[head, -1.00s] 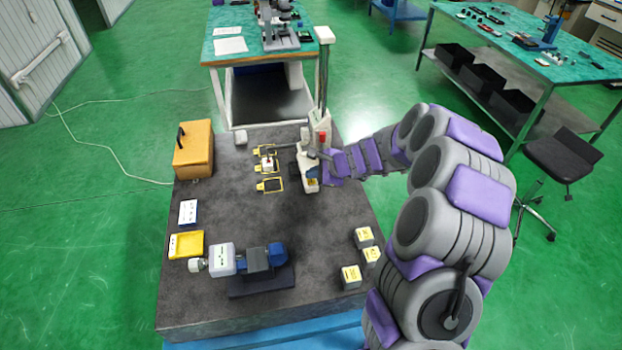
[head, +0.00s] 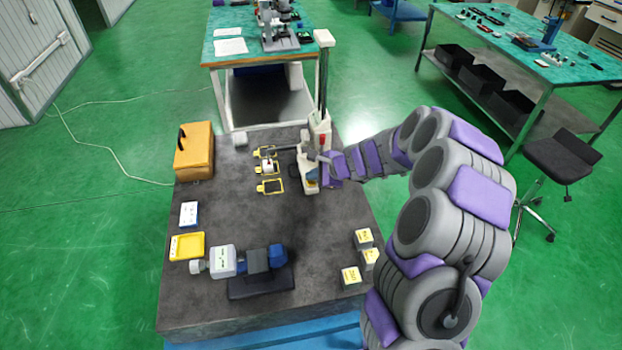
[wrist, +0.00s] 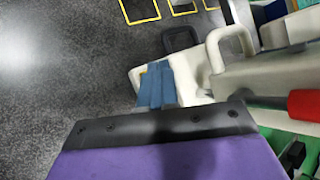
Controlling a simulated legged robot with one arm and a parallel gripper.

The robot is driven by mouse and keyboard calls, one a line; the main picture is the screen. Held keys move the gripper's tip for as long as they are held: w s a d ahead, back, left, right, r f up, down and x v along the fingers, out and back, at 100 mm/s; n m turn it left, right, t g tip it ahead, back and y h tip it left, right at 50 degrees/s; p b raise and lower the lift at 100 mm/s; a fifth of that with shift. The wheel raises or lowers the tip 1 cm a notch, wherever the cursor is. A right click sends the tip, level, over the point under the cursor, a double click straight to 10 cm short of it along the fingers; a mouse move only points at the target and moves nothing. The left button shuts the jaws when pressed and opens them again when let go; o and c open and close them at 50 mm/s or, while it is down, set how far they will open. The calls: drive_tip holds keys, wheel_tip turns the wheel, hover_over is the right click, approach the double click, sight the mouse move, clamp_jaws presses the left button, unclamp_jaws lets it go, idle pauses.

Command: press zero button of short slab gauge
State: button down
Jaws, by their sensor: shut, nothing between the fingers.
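Pale gauge bodies stand close together at the back right of the dark slab (head: 225,275). One has a tall column (head: 322,85) and a red part (head: 322,140). A shorter pale body (head: 304,160) stands just in front of it, partly hidden by my wrist. My gripper (head: 312,177) is over this body's front end. In the wrist view my blue fingertips (wrist: 155,85) are shut, with nothing between them, over a pale base (wrist: 197,82). I cannot tell whether they touch it. The zero button cannot be made out; the fingers may cover it.
A pale loop handle (wrist: 232,42) and a red grip (wrist: 304,104) are close to the fingers. Yellow-framed plates (head: 270,186) lie left of the gauges. An orange case (head: 194,152), a blue-and-white instrument (head: 222,260) and yellow-topped blocks (head: 350,276) stand farther off. The slab's middle is clear.

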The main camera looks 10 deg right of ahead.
sight(313, 183)
drive_tip(key=shift+r, duration=0.15)
wheel_tip(313, 183, up, 6)
drive_tip(key=p, duration=0.5)
idle(0.4)
idle(0.5)
